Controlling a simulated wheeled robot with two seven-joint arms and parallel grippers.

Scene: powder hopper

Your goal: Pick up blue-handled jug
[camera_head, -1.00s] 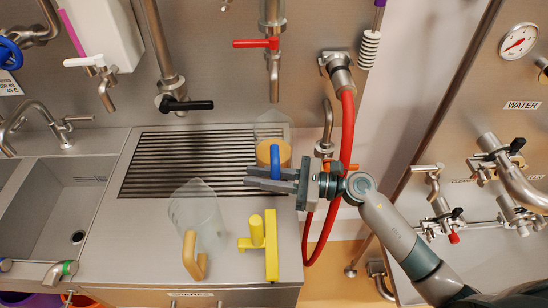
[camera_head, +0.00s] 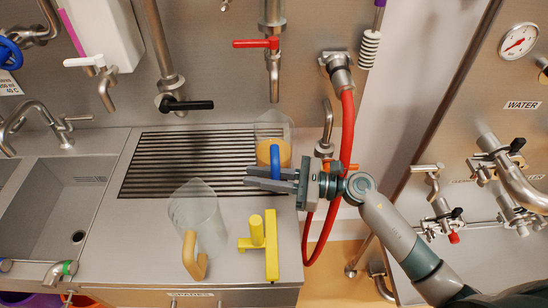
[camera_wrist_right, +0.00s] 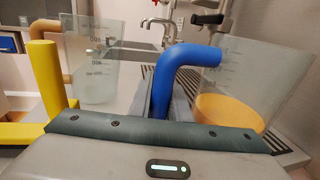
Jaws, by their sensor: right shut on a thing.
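The blue-handled jug (camera_head: 272,128) is a clear measuring jug with orange contents in its lower part. It stands on the right end of the slotted drain grate. Its blue handle (camera_wrist_right: 178,70) rises between the jaws in the right wrist view, with the jug body (camera_wrist_right: 255,85) to the right. My right gripper (camera_head: 272,180) comes in from the right and is shut on the blue handle. The jug looks upright. The exact contact between jaws and handle is partly hidden by the gripper. My left gripper does not show.
A second clear jug with a tan handle (camera_head: 197,215) stands on the counter front. A yellow T-shaped tool (camera_head: 257,240) lies right of it. A sink (camera_head: 55,200) is at left. A red-handled tap (camera_head: 270,50) hangs above the jug; a red hose (camera_head: 347,130) runs at right.

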